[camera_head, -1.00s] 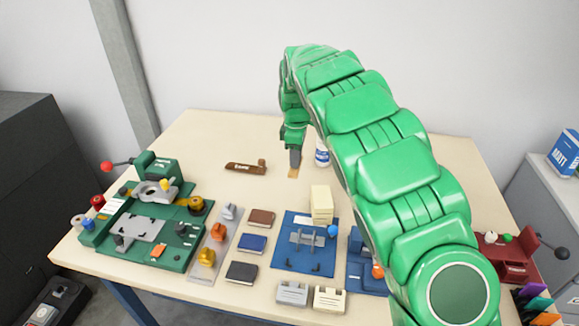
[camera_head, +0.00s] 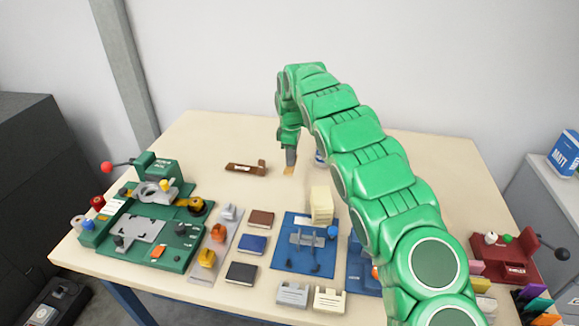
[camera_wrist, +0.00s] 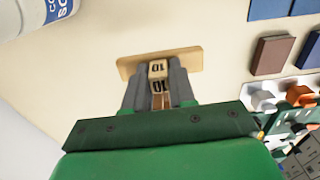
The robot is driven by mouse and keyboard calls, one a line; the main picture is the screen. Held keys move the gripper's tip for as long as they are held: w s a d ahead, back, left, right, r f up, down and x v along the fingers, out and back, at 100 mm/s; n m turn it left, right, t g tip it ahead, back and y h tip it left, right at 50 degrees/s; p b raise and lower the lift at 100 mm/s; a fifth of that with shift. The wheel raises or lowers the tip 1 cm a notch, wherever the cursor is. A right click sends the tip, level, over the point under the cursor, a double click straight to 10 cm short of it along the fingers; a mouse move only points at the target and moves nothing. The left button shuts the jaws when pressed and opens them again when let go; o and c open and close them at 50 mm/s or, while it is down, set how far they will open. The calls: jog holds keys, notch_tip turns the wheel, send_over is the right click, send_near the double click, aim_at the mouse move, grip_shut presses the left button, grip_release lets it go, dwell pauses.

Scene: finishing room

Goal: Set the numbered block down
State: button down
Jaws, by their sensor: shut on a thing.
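The numbered block (camera_wrist: 158,72) is a small pale wooden piece with dark "10" markings. In the wrist view it sits between the two grey fingers of my gripper (camera_wrist: 157,90), which is shut on it. A flat tan wooden piece (camera_wrist: 187,59) lies on the table just beyond the fingertips, behind the block. I cannot tell whether the block touches it. In the head view my gripper (camera_head: 290,158) points down at the back middle of the table, over the tan piece (camera_head: 288,170). The block itself is too small to make out there.
A white and blue bottle (camera_head: 320,158) stands close right of my gripper, partly hidden by my arm. A brown holder (camera_head: 246,169) lies to the left. Green (camera_head: 140,232) and blue (camera_head: 308,260) fixtures stand nearer the front. The back left of the table (camera_head: 215,135) is clear.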

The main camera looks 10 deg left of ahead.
jog(key=shift+w+a+f, duration=0.25)
jog(key=shift+w+f, duration=0.35)
jog(key=shift+f, duration=0.2)
jog(key=shift+w+a+f, duration=0.25)
jog(key=shift+w+f, duration=0.3)
jog(key=shift+f, duration=0.25)
jog(key=shift+w+f, duration=0.15)
jog(key=shift+w, duration=0.05)
jog(key=shift+w+a+f, duration=0.1)
jog(key=shift+f, duration=1.5)
jog(key=shift+f, duration=0.15)
jog(key=c, duration=0.9)
grip_release()
jog(key=shift+c, duration=0.2)
notch_tip(320, 180, up, 12)
jog(key=shift+r, duration=0.1)
